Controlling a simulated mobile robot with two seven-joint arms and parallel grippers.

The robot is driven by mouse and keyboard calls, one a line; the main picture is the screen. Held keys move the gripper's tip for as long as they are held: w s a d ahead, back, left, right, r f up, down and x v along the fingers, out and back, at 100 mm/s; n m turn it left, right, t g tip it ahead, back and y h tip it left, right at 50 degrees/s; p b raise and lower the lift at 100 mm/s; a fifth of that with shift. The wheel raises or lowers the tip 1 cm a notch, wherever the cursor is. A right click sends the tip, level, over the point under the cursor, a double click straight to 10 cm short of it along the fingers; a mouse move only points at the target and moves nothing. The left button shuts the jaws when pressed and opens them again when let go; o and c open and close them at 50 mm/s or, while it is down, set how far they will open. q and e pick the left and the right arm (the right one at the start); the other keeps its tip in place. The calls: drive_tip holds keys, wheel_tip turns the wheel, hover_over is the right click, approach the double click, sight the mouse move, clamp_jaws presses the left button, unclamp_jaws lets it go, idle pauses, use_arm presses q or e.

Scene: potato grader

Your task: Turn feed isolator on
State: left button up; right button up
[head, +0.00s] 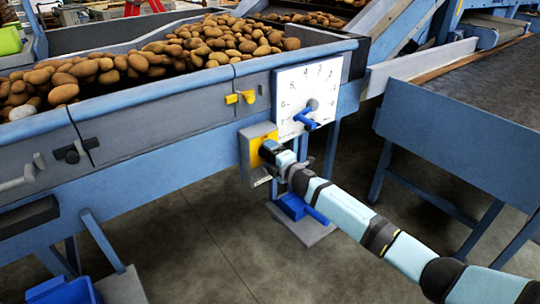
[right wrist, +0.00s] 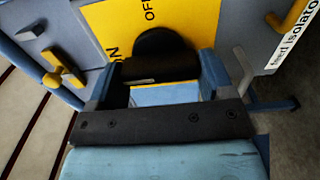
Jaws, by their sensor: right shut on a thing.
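The feed isolator is a grey box with a yellow plate (head: 256,134) on the blue side rail of the machine. In the right wrist view the yellow plate (right wrist: 120,22) reads "OFF" at the top and "ON" at the left, partly cut off. A black rotary knob (right wrist: 160,66) stands out from the plate. My right gripper (head: 268,152) is at the plate in the head view. In the right wrist view my right gripper (right wrist: 158,88) has a finger on each side of the knob and is shut on it. I cannot tell which mark the knob points to. My left gripper is not in view.
A white numbered dial plate (head: 318,80) with a blue lever (head: 306,120) is just above right of the isolator. A yellow handle (head: 240,97) sits above it. A hopper of potatoes (head: 190,50) lies behind. A blue pedal-like part (head: 294,207) is on the floor below.

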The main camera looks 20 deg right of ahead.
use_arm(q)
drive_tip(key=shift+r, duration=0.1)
use_arm(e)
drive_tip(key=o, duration=0.9)
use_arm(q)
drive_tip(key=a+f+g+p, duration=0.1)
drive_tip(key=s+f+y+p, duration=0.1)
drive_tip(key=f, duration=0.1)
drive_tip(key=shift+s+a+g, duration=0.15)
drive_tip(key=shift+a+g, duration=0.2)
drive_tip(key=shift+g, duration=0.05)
use_arm(e)
drive_tip(key=v, duration=1.4)
drive_tip(key=shift+w, duration=0.1)
